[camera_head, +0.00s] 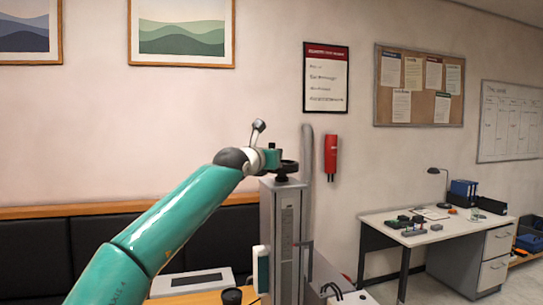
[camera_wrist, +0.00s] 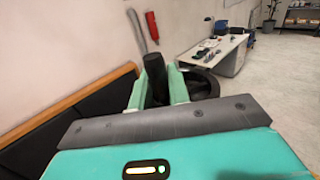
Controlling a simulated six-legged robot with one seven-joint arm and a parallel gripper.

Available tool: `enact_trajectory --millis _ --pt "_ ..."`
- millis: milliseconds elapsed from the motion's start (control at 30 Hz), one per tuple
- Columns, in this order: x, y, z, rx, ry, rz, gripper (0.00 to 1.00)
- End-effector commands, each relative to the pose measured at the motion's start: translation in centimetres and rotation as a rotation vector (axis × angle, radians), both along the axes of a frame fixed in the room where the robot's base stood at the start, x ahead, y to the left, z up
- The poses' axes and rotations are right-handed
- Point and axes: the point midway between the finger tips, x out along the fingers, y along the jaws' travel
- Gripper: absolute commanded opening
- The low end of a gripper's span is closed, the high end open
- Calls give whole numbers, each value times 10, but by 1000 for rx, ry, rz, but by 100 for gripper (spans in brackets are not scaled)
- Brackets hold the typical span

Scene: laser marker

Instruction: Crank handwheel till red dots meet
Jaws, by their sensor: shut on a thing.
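The black handwheel (camera_head: 288,167) sits on top of the laser marker's grey column (camera_head: 286,225). My gripper (camera_head: 271,158) is beside the wheel's left side in the head view. In the wrist view the green fingers of my gripper (camera_wrist: 157,92) are closed on the wheel's upright black crank handle (camera_wrist: 154,70). The dark wheel rim (camera_wrist: 205,80) shows just right of the fingers and is partly hidden by them. I see no red dots in either view.
A black bench (camera_head: 45,255) with a wooden top edge runs along the wall at left. A red extinguisher (camera_head: 331,157) hangs behind the column. A desk (camera_head: 425,228) with small items stands at right. Floor between column and desk is partly hidden.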

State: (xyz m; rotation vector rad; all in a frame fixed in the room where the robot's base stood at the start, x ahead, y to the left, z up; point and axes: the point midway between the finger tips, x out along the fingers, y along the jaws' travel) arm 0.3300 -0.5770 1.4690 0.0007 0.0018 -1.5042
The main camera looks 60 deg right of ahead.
Motion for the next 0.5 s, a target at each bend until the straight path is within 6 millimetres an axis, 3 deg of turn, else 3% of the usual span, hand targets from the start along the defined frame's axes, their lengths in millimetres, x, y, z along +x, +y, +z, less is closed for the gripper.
enact_trajectory --millis 233,267,333,500 --pt "-6 -1 4 -8 -4 -8 0" --pt "-6 -1 4 -8 -4 -8 22" --pt "-6 -1 4 -8 -4 -8 35" --pt "-3 0 2 -5 -2 -4 37"
